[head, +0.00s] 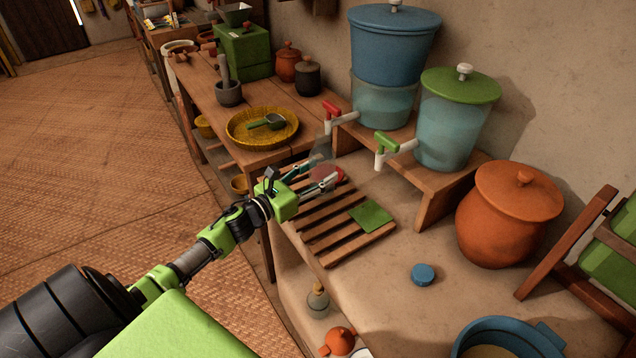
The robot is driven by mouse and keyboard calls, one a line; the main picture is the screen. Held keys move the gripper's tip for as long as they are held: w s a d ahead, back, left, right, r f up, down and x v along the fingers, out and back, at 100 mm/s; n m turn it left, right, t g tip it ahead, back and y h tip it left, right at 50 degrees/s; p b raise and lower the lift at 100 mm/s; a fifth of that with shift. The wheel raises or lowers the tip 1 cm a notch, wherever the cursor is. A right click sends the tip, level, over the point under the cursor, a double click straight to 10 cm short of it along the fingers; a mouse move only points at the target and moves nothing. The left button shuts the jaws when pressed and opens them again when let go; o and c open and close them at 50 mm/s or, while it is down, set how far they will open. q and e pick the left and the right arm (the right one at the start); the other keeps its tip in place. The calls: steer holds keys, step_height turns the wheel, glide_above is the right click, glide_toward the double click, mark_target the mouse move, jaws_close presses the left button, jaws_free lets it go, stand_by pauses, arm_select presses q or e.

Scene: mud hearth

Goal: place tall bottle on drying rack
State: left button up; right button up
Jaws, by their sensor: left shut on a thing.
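My left gripper (313,178) reaches in from the left and is shut on a clear, see-through thing, which looks like the tall bottle (323,152). The bottle is faint against the background and partly hidden by the fingers; a red part shows beside the fingertips. The gripper and bottle are over the far end of the slatted wooden drying rack (330,248). I cannot tell whether the bottle touches the slats. A green square cloth (371,215) lies on the rack's right side. My right gripper is not in view.
A wooden stand with two water dispensers (385,102) (452,120) rises behind the rack, their taps jutting toward it. A yellow tray (262,143) is on the table beyond. A small bottle (318,301), blue lid (423,274) and orange pot (507,218) are nearer. The near slats are bare.

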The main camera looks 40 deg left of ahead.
mark_target(312, 186)
arm_select(q)
steer(key=f, duration=0.3)
steer(key=shift+w+a+f, duration=0.1)
steer(key=shift+w+f, duration=0.1)
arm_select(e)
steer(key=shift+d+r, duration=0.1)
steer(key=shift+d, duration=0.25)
arm_select(q)
steer(key=shift+f, duration=0.2)
steer(key=o, duration=1.3)
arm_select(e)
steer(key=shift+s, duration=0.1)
arm_select(q)
steer(key=shift+r, duration=0.1)
